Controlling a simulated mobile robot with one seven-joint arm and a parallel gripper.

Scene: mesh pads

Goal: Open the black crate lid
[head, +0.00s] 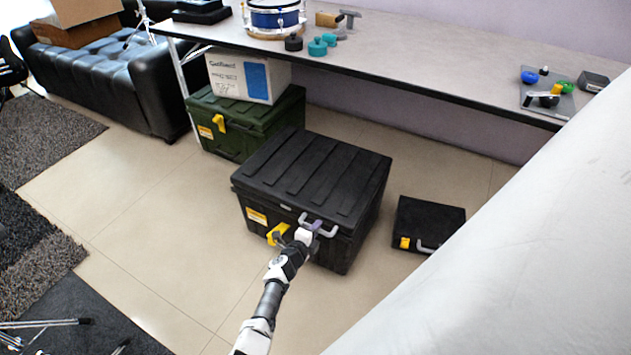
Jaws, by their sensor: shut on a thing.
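The black crate (350,245) stands on the tiled floor in the middle of the head view. Its ribbed black lid (315,170) lies flat on top and looks closed. A light grey handle (329,231) is on the front of the crate, just under the lid's edge. A yellow latch (277,234) sits left of the handle, beside a yellow label (257,216). My gripper (311,229) reaches in from below and is shut on the grey handle. The fingertips are small and partly hidden against it.
A green crate (228,142) with a white box (248,76) on it stands behind left, under the long table (420,65). A small black case (428,220) lies to the right. A black couch (110,85) is at back left.

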